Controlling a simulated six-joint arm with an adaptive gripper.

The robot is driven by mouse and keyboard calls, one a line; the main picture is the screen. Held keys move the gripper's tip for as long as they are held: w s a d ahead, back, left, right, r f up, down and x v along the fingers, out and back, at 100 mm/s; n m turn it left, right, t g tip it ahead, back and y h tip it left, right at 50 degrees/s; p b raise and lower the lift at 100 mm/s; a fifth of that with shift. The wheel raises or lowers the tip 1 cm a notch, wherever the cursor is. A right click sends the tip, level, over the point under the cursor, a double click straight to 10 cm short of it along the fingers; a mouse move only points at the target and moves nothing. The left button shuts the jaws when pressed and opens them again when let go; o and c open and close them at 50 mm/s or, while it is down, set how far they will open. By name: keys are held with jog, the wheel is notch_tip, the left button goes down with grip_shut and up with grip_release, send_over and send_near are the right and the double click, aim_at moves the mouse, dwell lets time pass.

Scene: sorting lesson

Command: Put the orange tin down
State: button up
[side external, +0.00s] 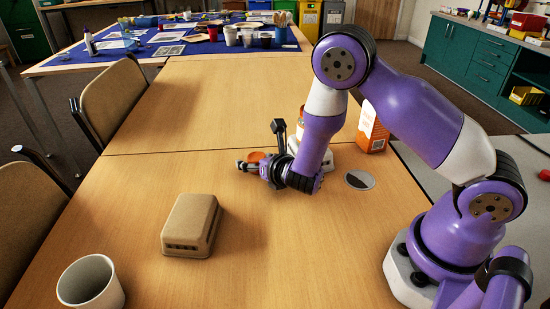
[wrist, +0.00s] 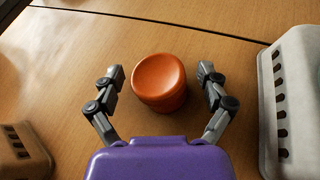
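The orange tin (wrist: 159,82) is a short round tin with a dished top. It appears to stand upright on the wooden table, between the two fingers of my gripper (wrist: 160,74). The fingers are spread wide, with a clear gap on each side of the tin, and do not touch it. In the side external view, my gripper (side external: 260,148) is low over the table, and only a small part of the orange tin (side external: 256,157) shows between its fingers.
A brown slotted box (side external: 190,225) and a white cup (side external: 90,283) stand toward the front left. An orange and white carton (side external: 372,128), a dark and pale disc (side external: 359,180) and a pale slotted container (wrist: 294,100) are on the right. The table's far half is clear.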

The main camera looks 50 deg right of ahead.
jog(key=c, duration=1)
notch_tip(320, 180, up, 4)
jog(key=shift+r, duration=0.1)
jog(key=s+a+r, duration=0.5)
jog(key=a+r, duration=0.2)
jog(key=a, duration=0.4)
jog(key=w+a, duration=0.4)
jog(key=w, duration=0.3)
send_over(214, 164)
jog(key=shift+t, duration=0.3)
jog(key=f, duration=0.6)
jog(key=shift+s+a+f, duration=0.2)
jog(key=shift+a+f, duration=0.05)
jog(key=shift+w+d+f, duration=0.1)
jog(key=shift+d+f, duration=0.05)
jog(key=shift+f, duration=2)
